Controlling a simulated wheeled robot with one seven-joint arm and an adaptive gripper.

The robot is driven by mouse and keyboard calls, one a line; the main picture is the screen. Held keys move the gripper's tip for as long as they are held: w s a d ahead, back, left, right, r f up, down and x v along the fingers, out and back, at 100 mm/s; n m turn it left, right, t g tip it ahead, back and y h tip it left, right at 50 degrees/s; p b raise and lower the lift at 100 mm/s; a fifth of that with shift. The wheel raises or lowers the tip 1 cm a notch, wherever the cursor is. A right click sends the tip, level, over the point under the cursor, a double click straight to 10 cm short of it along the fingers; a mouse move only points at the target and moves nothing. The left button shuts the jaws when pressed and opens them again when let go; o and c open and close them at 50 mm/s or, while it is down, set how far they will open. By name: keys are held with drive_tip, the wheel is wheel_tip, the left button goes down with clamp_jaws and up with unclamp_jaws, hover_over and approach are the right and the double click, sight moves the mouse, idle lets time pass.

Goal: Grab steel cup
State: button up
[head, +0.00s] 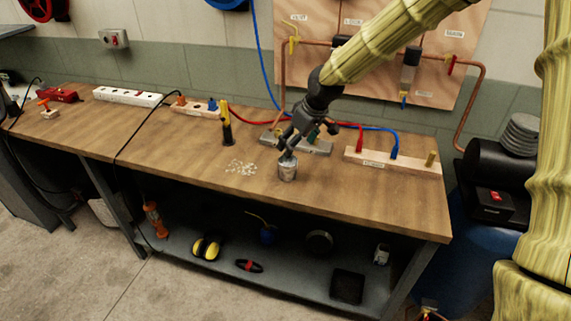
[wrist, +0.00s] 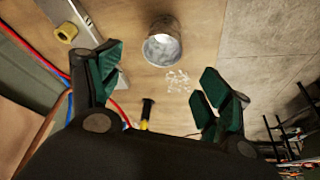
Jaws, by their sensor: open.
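The steel cup (head: 287,169) stands upright on the wooden workbench (head: 330,192), near its front edge. In the wrist view the cup (wrist: 162,43) shows its open top, beyond my fingertips and roughly between their directions. My gripper (head: 298,146) is just above the cup in the head view, and one finger overlaps the cup's top edge. In the wrist view my gripper (wrist: 160,75) has its two green-padded fingers spread wide with nothing between them. I cannot tell whether a finger touches the cup.
Small pale bits (head: 241,167) lie left of the cup. A yellow-and-black tool (head: 227,127) stands behind them. A metal plate (head: 310,146) lies behind my gripper. A wooden block with plugs (head: 400,163) is to the right. Red and blue cables cross the back. The bench front is mostly clear.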

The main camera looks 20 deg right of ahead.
approach(288, 162)
drive_tip(key=a+f, duration=0.2)
drive_tip(key=shift+s+d+f+p+x, duration=0.15)
drive_tip(key=shift+p+x, duration=0.25)
drive_tip(key=shift+x, duration=0.45)
drive_tip(key=shift+s+p+x, duration=0.15)
drive_tip(key=shift+p+x, duration=0.2)
drive_tip(key=shift+x, duration=0.55)
drive_tip(key=shift+s+d+f+p+x, duration=0.15)
drive_tip(key=shift+p+x, duration=0.25)
drive_tip(key=shift+x, duration=0.45)
drive_tip(key=shift+r, duration=0.1)
drive_tip(key=c, duration=1.1)
